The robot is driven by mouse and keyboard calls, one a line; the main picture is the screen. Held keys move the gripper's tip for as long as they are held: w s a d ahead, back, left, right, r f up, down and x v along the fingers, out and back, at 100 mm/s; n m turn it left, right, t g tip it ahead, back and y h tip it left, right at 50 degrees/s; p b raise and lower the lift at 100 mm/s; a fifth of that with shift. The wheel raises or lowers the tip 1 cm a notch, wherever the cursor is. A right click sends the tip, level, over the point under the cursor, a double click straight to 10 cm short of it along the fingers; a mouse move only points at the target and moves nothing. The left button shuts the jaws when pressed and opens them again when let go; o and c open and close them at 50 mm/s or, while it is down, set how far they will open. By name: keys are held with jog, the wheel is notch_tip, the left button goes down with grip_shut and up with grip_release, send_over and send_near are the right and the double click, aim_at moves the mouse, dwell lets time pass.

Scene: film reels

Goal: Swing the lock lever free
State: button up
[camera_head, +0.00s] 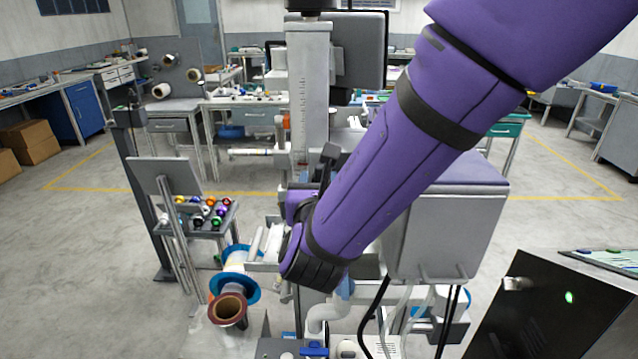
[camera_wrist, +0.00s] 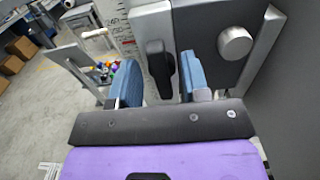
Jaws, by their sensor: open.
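The lock lever (camera_wrist: 159,68), as I take it, is a black handle standing roughly upright on a light grey plate (camera_wrist: 150,22) in the wrist view. My gripper (camera_wrist: 160,78) is open, with one blue-padded finger left of the lever and the other right of it. Gaps show on both sides, so neither finger appears to touch the lever. How far the fingertips are from it in depth, I cannot tell. In the head view my purple arm reaches down to the machine's column (camera_head: 308,90), and my fingers cannot be made out clearly there.
A round metal knob (camera_wrist: 235,42) sits on a dark panel right of the lever. A grey box (camera_head: 445,235) stands beside my arm. A reel with blue flanges (camera_head: 238,290) is low at the left. A rack of colourful spools (camera_head: 202,212) stands further left. Open floor lies beyond.

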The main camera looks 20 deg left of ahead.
grip_shut()
jog(key=shift+n, duration=0.3)
jog(key=n, duration=0.8)
jog(key=a+n, duration=0.1)
jog(key=n, duration=0.3)
jog(key=shift+s+f+n, duration=0.2)
jog(key=shift+f+n, duration=0.2)
jog(key=n, duration=0.4)
jog(key=shift+f, duration=0.2)
jog(key=shift+n, duration=0.4)
